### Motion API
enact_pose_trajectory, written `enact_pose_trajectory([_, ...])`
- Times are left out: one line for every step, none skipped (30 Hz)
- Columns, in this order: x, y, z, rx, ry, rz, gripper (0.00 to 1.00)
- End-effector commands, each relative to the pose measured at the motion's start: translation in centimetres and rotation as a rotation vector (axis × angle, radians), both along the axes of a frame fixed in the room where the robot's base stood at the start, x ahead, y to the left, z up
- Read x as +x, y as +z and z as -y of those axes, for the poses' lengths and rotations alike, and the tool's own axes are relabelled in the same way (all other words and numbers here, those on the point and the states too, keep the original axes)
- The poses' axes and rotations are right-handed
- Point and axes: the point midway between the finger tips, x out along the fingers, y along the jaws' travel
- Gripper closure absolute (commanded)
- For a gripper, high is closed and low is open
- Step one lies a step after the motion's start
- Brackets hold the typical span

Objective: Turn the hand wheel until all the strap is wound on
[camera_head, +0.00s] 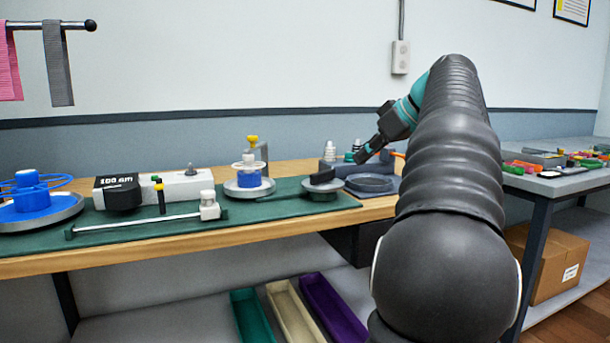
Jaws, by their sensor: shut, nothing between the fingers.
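My gripper (362,156) is shut and empty, pointing down and left above the right end of the bench. Below it is a round dark grey dish-like part (370,184). Just left of that, a small grey disc (322,190) carries a black crank-like handle (322,177). I cannot tell which round part is the hand wheel. A blue spool (249,179) with a white top and yellow knob stands on a grey round base at mid-bench. A blue spoked reel (28,192) sits on a grey dish at the far left. No strap on the bench can be made out clearly.
A grey block with a black box (118,191) and a low rail (140,224) lie on the green mat (130,236). Pink (10,65) and grey (58,65) straps hang from a wall bar. A side table (560,183) holds small parts. My arm hides the bench's right end.

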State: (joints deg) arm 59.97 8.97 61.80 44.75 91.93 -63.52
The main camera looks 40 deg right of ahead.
Motion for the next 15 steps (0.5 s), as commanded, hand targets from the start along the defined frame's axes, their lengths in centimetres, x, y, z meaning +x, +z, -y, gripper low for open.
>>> enact_pose_trajectory([-0.3, 0.2, 0.8, -0.007, 0.004, 0.009, 1.00])
enact_pose_trajectory([-0.4, 0.3, 1.1, -0.010, 0.008, 0.014, 1.00])
enact_pose_trajectory([-0.5, 0.4, 1.3, -0.014, 0.011, 0.019, 1.00])
enact_pose_trajectory([-0.4, 0.3, 1.4, -0.016, 0.013, 0.021, 1.00])
enact_pose_trajectory([-0.4, 0.3, 1.4, -0.017, 0.014, 0.023, 1.00])
enact_pose_trajectory([-0.2, 0.1, 1.4, -0.018, 0.016, 0.023, 1.00])
enact_pose_trajectory([0.0, -0.1, 1.3, -0.017, 0.017, 0.023, 1.00])
enact_pose_trajectory([0.3, -0.4, 1.2, -0.017, 0.018, 0.023, 1.00])
enact_pose_trajectory([0.7, -0.8, 1.1, -0.017, 0.018, 0.023, 1.00])
enact_pose_trajectory([1.0, -1.1, 1.0, -0.016, 0.019, 0.022, 1.00])
enact_pose_trajectory([1.4, -1.4, 0.9, -0.016, 0.019, 0.022, 1.00])
enact_pose_trajectory([1.9, -1.9, 0.8, -0.017, 0.018, 0.022, 1.00])
enact_pose_trajectory([2.3, -2.3, 0.7, -0.016, 0.018, 0.020, 1.00])
enact_pose_trajectory([2.7, -2.7, 0.6, -0.016, 0.018, 0.020, 1.00])
enact_pose_trajectory([3.3, -3.2, 0.4, -0.017, 0.018, 0.021, 1.00])
